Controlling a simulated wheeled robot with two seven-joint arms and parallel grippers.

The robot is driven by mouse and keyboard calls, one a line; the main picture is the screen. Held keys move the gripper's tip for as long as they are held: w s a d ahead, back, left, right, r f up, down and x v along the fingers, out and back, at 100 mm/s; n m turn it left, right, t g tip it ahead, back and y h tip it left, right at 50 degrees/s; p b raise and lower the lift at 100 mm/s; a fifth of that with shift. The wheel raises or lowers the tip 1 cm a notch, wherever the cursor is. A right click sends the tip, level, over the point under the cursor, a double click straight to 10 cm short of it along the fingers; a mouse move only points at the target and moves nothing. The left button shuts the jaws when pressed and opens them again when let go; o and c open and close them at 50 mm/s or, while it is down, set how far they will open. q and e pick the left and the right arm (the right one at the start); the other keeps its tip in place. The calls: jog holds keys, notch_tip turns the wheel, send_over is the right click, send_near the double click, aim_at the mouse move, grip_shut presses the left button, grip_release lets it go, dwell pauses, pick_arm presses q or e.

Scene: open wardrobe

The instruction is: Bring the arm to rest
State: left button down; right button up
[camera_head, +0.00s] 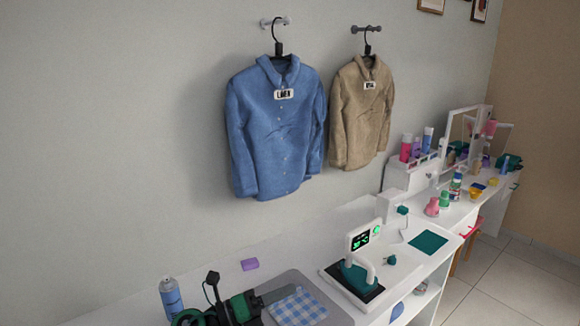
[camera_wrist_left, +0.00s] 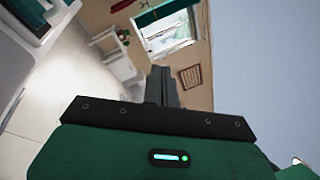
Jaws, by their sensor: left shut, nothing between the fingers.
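My left gripper (camera_head: 283,293) is low in the head view, reaching in from the bottom left with green and black arm parts behind it. Its fingers are shut and empty, pointing right beside a blue checkered cloth (camera_head: 299,308) on a grey board. In the left wrist view the closed fingers (camera_wrist_left: 162,86) stand together with nothing between them. My right gripper is not in view.
A blue spray can (camera_head: 171,298) stands left of my arm, and a purple block (camera_head: 249,264) lies behind it. A blue shirt (camera_head: 277,125) and a tan shirt (camera_head: 360,112) hang on the wall above.

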pick_arm(q)
jog(key=a+n+t+y, duration=0.9)
jog(key=n+t+y, duration=0.15)
jog(key=n, duration=0.85)
jog(key=s+a+f+n+g+y, duration=0.2)
jog(key=s+a+f+n+y, duration=0.3)
jog(key=a+f+n+y, duration=0.3)
jog(key=s+a+f+n+g, duration=0.2)
jog(key=s+f+n+g, duration=0.35)
jog(key=s, duration=0.75)
jog(key=s+a+f+n+g, duration=0.25)
jog(key=s+f+g, duration=0.45)
jog(key=s+f, duration=0.4)
notch_tip(320, 180, down, 30)
jog(key=s+g, duration=0.2)
jog(key=s+a+f, duration=0.3)
jog(key=s+f, duration=1.5)
jog(key=f, duration=0.1)
jog(key=shift+s+g, duration=0.4)
